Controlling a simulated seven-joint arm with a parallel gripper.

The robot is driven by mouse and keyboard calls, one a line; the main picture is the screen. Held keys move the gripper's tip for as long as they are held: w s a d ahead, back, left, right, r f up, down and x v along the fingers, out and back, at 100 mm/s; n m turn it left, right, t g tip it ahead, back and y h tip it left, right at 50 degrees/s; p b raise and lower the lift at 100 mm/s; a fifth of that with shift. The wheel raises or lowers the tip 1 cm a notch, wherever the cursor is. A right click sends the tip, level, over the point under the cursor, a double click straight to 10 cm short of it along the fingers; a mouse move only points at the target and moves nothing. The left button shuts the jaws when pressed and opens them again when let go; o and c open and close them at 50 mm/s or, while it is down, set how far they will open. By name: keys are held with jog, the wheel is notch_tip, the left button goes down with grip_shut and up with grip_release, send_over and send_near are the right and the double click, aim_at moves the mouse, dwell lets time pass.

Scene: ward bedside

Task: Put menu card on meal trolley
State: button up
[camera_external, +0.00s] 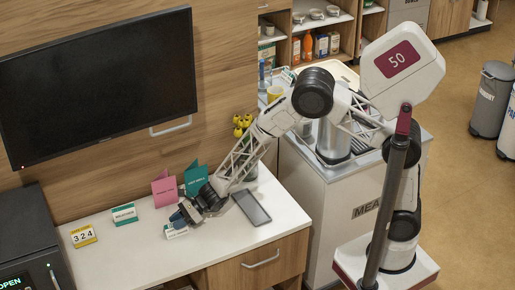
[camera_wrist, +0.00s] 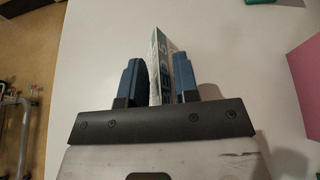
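My gripper (camera_external: 187,215) is low over the white counter top, with its fingers around a small white folded card (camera_external: 177,232) that has a green-blue band. In the wrist view, this card (camera_wrist: 161,70) fills the narrow gap between the two blue fingers (camera_wrist: 161,82), which appear shut on it. Its lettering is only partly visible, so I cannot confirm that it is the menu card. Another small card with a green band (camera_external: 124,214) stands to the left. The meal trolley (camera_external: 335,210), a pale cabinet marked "MEA", stands right of the counter, partly hidden by my arm.
A grey flat tray-like object (camera_external: 251,207) lies right of my gripper. A dark box (camera_external: 30,235) is at left. Items crowd the trolley top.

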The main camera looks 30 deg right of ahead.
jog(key=c, duration=0.3)
jog(key=shift+c, duration=0.2)
jog(key=shift+r, duration=0.1)
jog(key=shift+r, duration=0.75)
notch_tip(320, 180, up, 2)
jog(key=shift+r, duration=0.1)
jog(key=s+d+r, duration=0.1)
jog(key=s+d, duration=0.8)
jog(key=d, duration=0.4)
jog(key=shift+s, duration=0.1)
